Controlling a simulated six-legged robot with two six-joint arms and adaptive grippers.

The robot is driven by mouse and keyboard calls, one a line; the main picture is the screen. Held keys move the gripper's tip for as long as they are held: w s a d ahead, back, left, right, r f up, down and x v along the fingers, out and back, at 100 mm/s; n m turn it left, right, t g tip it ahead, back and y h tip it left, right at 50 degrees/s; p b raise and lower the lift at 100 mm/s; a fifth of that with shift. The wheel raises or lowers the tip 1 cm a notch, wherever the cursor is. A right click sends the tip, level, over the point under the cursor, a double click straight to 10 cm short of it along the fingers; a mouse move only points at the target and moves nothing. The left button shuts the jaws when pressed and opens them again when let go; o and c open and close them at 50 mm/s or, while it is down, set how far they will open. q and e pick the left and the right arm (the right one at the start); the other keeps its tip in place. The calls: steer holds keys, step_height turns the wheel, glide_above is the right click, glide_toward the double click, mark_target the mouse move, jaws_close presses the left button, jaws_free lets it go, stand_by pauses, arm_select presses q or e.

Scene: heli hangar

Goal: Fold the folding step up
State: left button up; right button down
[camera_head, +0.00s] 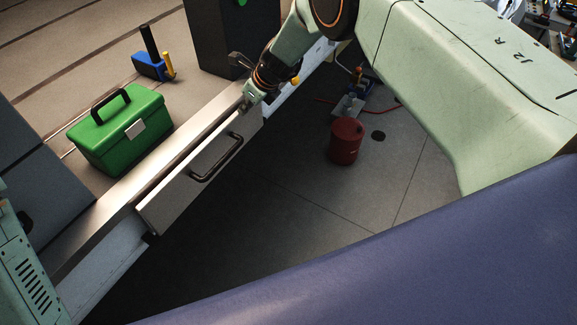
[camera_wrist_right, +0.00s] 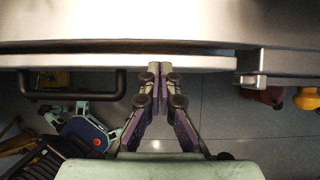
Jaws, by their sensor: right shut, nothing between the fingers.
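The folding step (camera_head: 185,190) is a pale panel with a dark bar handle (camera_head: 218,158) on its outer face. It lies along the metal sill, with a narrow dark gap between them. In the right wrist view the step's pale edge (camera_wrist_right: 90,62) runs along the sill, and the handle (camera_wrist_right: 75,96) sticks out at the left. My right gripper (camera_head: 246,106) is shut and empty at the step's far end. In the wrist view its fingertips (camera_wrist_right: 160,68) meet or nearly meet the step's edge; contact is unclear. My left gripper is out of view.
A green toolbox (camera_head: 120,130) and a blue block with a black handle (camera_head: 150,66) sit on the deck behind the sill (camera_head: 95,225). A red can (camera_head: 345,141) stands on the dark floor. The floor before the step is mostly clear.

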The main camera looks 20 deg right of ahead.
steer(key=shift+w+a+r, duration=0.15)
steer(key=shift+w+a, duration=0.15)
steer(key=shift+a, duration=0.1)
stand_by(0.4)
